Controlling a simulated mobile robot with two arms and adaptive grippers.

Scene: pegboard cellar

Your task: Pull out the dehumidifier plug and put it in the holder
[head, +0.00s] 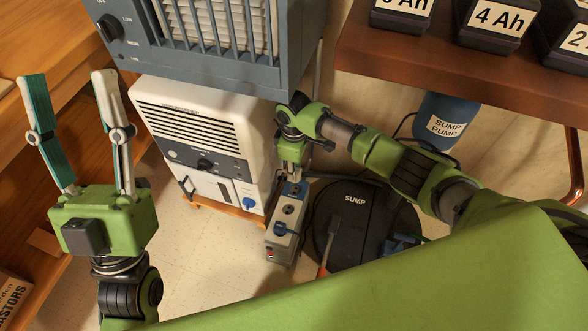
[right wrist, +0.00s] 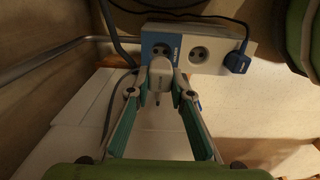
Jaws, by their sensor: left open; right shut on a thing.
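My right gripper (right wrist: 160,88) is shut on a pale grey plug (right wrist: 160,72), seen in the right wrist view. The plug is at the blue-panelled end of a grey socket strip (right wrist: 204,63); I cannot tell whether its pins are in or out of the socket. In the head view the right gripper (head: 290,168) reaches down to the far end of the strip (head: 281,247). The white dehumidifier (head: 190,122) stands left of it. My left gripper (head: 70,92) is open and empty at the far left, its fingers pointing up.
A blue plug (head: 281,229) sits in the strip. A black sump lid (head: 350,215) and an orange-handled tool (head: 322,270) lie to its right. A blue-grey appliance (head: 215,72) is above the dehumidifier. A wooden shelf (head: 400,62) with battery packs is upper right.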

